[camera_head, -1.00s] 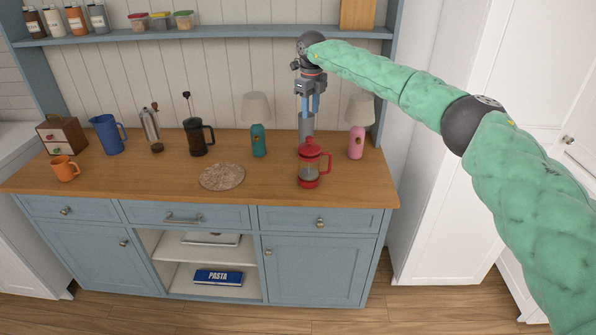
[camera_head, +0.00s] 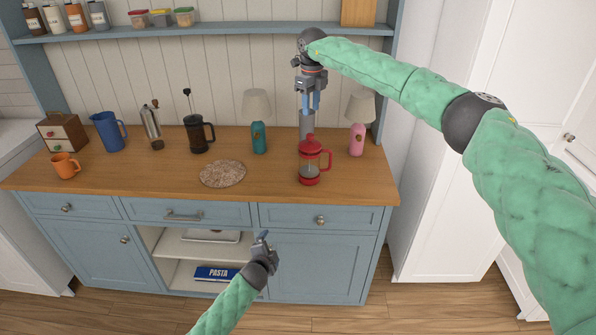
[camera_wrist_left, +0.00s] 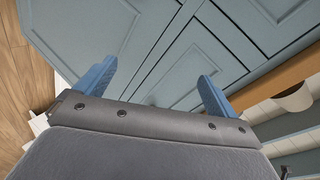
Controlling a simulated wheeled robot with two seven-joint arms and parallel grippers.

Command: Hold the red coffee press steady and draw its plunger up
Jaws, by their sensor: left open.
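The red coffee press (camera_head: 309,172) stands upright on the wooden counter at the right in the head view. Its red lid and knob (camera_head: 308,140) are on top, and its handle points right. My left gripper (camera_head: 263,237) is low in front of the cabinet, below the counter edge and well away from the press. In the left wrist view its blue fingers (camera_wrist_left: 155,90) are wide apart and empty.
A round mat (camera_head: 223,174), a black press (camera_head: 196,135) and a blue jug (camera_head: 108,132) are further left. The counter's front right is clear.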

